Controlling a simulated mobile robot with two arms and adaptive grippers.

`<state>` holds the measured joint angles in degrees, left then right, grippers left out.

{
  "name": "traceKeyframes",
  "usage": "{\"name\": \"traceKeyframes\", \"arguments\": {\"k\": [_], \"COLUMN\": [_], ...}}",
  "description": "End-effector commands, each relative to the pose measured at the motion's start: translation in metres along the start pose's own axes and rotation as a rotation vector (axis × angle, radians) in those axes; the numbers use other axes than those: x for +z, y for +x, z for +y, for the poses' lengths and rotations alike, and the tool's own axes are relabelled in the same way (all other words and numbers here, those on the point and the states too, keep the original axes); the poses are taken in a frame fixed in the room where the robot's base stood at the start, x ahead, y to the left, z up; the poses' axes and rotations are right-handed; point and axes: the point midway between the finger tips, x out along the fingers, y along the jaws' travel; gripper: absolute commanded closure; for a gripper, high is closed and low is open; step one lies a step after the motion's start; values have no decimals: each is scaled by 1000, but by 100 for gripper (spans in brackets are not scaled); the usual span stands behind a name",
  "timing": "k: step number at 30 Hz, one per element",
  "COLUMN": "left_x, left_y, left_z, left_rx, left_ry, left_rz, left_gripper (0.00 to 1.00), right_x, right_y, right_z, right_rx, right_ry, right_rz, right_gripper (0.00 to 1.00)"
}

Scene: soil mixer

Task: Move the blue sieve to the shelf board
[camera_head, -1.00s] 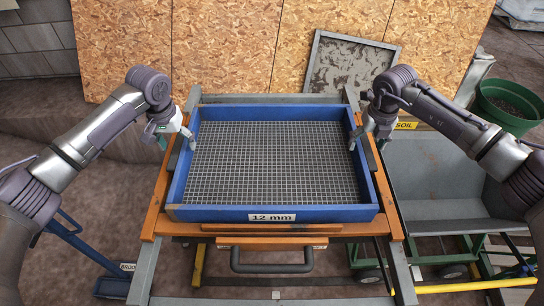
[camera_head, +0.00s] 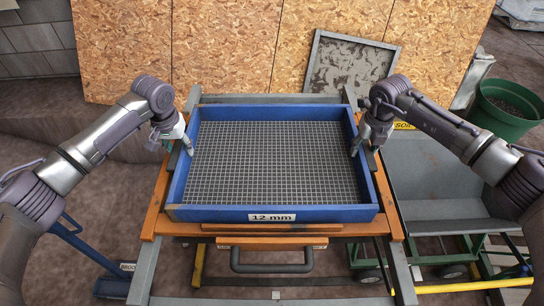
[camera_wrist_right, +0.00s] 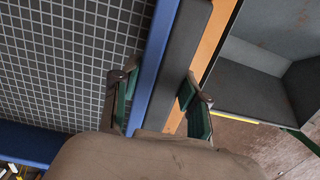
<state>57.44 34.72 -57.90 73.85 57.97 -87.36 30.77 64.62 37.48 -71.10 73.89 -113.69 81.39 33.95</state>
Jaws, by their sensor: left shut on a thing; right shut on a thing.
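The blue sieve (camera_head: 272,210), a shallow blue box with a wire mesh bottom and a "12 mm" label, rests level on an orange and grey frame (camera_head: 150,220). My left gripper (camera_head: 187,146) is shut on the sieve's left wall. My right gripper (camera_head: 357,146) is shut on its right wall. In the right wrist view the fingers of the right gripper (camera_wrist_right: 158,105) stand on either side of the blue wall (camera_wrist_right: 153,62), with the mesh to the left. I cannot make out a shelf board for certain.
A grey cart with a soil label (camera_head: 440,180) stands to the right of the frame. A green bucket (camera_head: 505,110) is at the far right. A panel with a grey border (camera_head: 345,65) leans on the chipboard wall (camera_head: 230,50). A blue-handled broom (camera_head: 85,248) is at lower left.

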Motion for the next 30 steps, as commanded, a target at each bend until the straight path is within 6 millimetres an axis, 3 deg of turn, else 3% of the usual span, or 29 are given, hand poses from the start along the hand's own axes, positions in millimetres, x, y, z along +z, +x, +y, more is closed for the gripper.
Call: {"name": "traceKeyframes", "arguments": {"k": [16,30], "left_x": [-1,-6], "left_y": [-6,-49], "left_z": [-1,-2], "left_rx": [-2,-3], "left_ry": [-1,-1], "left_rz": [2,1], "left_gripper": [100,100], "right_x": [2,6], "right_y": [-6,-49], "right_z": [-1,-1], "right_rx": [-1,-3], "right_ry": [1,1], "right_rz": [-2,-1], "right_gripper": [100,100]}}
